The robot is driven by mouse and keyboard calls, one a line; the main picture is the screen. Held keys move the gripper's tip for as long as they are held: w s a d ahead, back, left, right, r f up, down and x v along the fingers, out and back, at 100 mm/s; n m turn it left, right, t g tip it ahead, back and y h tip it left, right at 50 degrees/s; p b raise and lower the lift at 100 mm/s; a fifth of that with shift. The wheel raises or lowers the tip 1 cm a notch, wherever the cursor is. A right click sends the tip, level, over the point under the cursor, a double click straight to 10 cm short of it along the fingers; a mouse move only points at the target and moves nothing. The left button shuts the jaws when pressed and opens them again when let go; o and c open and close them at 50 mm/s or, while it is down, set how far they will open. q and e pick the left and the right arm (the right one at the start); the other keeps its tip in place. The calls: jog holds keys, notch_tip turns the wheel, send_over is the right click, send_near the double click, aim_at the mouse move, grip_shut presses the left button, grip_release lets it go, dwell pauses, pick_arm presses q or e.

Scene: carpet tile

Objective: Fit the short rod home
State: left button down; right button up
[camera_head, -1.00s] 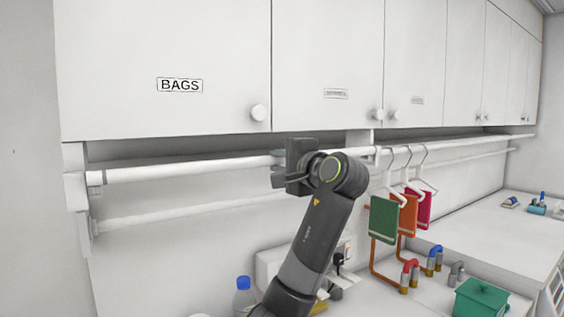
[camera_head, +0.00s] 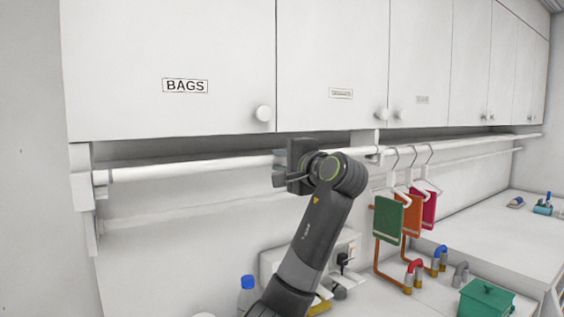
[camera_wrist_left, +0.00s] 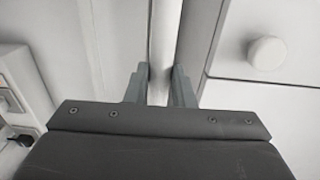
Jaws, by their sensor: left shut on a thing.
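A white rod (camera_head: 190,167) runs level below the wall cabinets in the head view, from the bracket at the left to behind my arm. My left gripper (camera_head: 280,172) is at this rod, under the second cabinet door. In the left wrist view the rod (camera_wrist_left: 164,35) runs between the two fingers of my left gripper (camera_wrist_left: 160,84), which is shut on it. The left end of the rod is at the left bracket (camera_head: 84,185); I cannot tell whether it is seated. A middle bracket (camera_head: 372,150) shows just right of my wrist. My right gripper is not in view.
A second, lower rail (camera_head: 180,210) runs along the wall. Green (camera_head: 388,218), orange and magenta cloths hang on hangers right of my arm. A blue-capped bottle (camera_head: 247,293), pipe fittings and a green box (camera_head: 486,300) stand on the counter below.

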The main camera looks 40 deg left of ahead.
pick_arm(q)
jog(key=shift+a+r, duration=0.1)
jog(key=shift+a, duration=0.15)
jog(key=shift+p+x, duration=0.35)
jog(key=shift+x, duration=0.8)
jog(key=shift+f, duration=0.35)
dwell(0.4)
jog(key=shift+f+b, duration=0.45)
jog(key=shift+f, duration=0.15)
jog(key=c, duration=1.2)
grip_release()
jog(key=shift+o, duration=0.5)
